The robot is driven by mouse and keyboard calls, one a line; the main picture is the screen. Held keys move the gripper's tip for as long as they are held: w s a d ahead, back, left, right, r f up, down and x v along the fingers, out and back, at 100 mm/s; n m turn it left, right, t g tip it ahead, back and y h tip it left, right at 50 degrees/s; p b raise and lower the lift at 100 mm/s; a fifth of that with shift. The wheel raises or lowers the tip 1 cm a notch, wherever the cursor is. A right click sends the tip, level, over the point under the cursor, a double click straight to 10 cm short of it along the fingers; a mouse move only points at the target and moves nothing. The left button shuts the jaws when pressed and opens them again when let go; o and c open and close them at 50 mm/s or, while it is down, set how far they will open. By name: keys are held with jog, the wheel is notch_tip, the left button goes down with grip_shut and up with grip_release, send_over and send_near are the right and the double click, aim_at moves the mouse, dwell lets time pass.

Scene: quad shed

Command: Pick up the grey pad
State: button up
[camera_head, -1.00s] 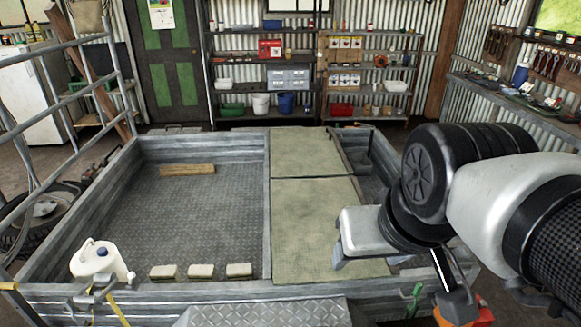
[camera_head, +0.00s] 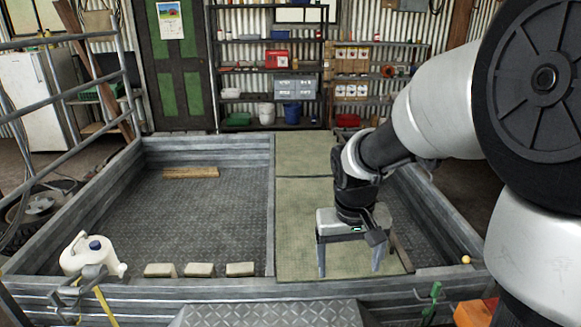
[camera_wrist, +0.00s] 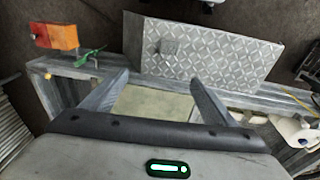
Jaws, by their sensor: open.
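A small flat grey square, which looks like the grey pad (camera_wrist: 169,46), lies on the tread-plate panel (camera_wrist: 215,50) in the wrist view. I cannot make it out in the head view, where only part of that panel (camera_head: 265,314) shows at the bottom edge. My gripper (camera_head: 348,272) is open and empty, fingers pointing down over the pale green mat inside the trailer. In the wrist view my gripper's fingertips (camera_wrist: 160,78) are spread apart, and the pad is beyond them, outside the trailer's front wall. Nothing is between the fingers but the mat below.
The trailer's front wall (camera_head: 150,291) lies between my gripper and the panel. Several pale blocks (camera_head: 200,270) and a white jug (camera_head: 88,256) are at the front left. An orange lamp (camera_wrist: 55,36) and green hook (camera_wrist: 88,56) are near the corner. The trailer's left bed is mostly clear.

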jog(key=shift+g+y, duration=0.4)
jog(key=shift+g, duration=0.3)
jog(key=w+f+b, duration=0.1)
jog(key=f+b, duration=0.1)
jog(key=f, duration=0.6)
jog(key=w+f+b, duration=0.1)
jog(key=f+b, duration=0.1)
jog(key=f, duration=0.7)
jog(key=w+a+f+b, duration=0.1)
jog(key=f+b, duration=0.1)
jog(key=f, duration=0.6)
jog(key=shift+w+f, duration=0.2)
jog(key=shift+w, duration=0.15)
jog(key=shift+s+d+f+b, duration=0.1)
jog(key=shift+f+b, duration=0.55)
jog(key=shift+f, duration=0.85)
jog(key=shift+s+f+b, duration=0.1)
jog(key=shift+f+b, duration=0.5)
jog(key=shift+f, duration=0.85)
jog(key=shift+r, duration=0.1)
jog(key=c, duration=1.2)
notch_tip(320, 180, up, 10)
jog(key=p, duration=0.3)
